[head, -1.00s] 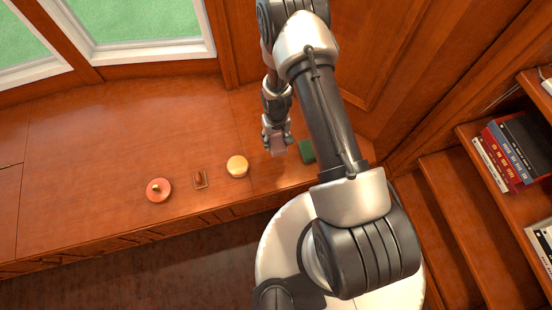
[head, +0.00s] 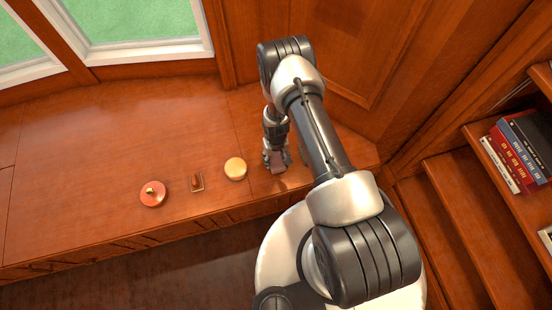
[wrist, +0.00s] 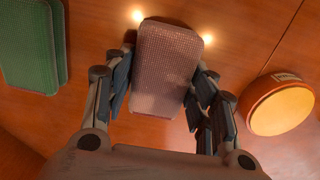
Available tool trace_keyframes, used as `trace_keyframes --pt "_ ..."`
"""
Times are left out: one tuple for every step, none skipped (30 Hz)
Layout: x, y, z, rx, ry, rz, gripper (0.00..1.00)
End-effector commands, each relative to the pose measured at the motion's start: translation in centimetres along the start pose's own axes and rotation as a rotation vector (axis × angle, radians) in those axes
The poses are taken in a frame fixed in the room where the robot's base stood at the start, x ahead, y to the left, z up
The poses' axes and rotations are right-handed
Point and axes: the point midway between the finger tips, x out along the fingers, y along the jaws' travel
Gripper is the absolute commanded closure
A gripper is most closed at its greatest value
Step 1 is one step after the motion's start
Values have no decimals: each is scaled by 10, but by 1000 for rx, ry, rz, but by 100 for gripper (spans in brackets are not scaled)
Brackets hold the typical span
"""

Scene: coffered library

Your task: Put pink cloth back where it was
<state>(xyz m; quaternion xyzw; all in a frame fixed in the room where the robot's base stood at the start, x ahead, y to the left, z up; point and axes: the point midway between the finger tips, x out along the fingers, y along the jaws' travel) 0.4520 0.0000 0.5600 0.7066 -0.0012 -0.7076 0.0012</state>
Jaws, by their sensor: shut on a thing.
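The pink cloth (wrist: 165,68) is a folded, textured block between the two fingers of my gripper (wrist: 162,88) in the wrist view. My gripper is shut on it from both sides. In the head view the pink cloth (head: 278,169) shows at the tip of my gripper (head: 277,163), over the right part of the wooden counter (head: 90,150). I cannot tell whether the cloth touches the wood.
A green folded cloth (wrist: 32,45) lies to the left in the wrist view; my arm mostly hides it in the head view. A round yellow-orange thing (head: 236,169) sits close on the right in the wrist view. Farther left are a small brown item (head: 196,182) and a red round thing (head: 153,194).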

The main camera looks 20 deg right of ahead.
Motion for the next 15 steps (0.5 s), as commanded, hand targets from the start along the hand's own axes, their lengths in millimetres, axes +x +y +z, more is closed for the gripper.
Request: trace_keyframes --pt "-1 0 0 0 1 0 68" --pt "-1 0 0 0 1 0 68" --pt "-1 0 0 0 1 0 68" --pt "-1 0 0 0 1 0 68" --pt "0 0 0 0 1 0 68" --pt "1 0 0 0 1 0 48" --pt "0 0 0 0 1 0 46" --pt "0 0 0 0 1 0 44" --pt "0 0 0 0 0 0 42" --pt "0 0 0 0 0 0 40" --pt "0 0 0 0 0 0 38" --pt "0 0 0 0 0 0 35" --pt "0 0 0 0 0 0 33" --pt "0 0 0 0 0 0 31" --pt "0 0 0 0 0 0 29"
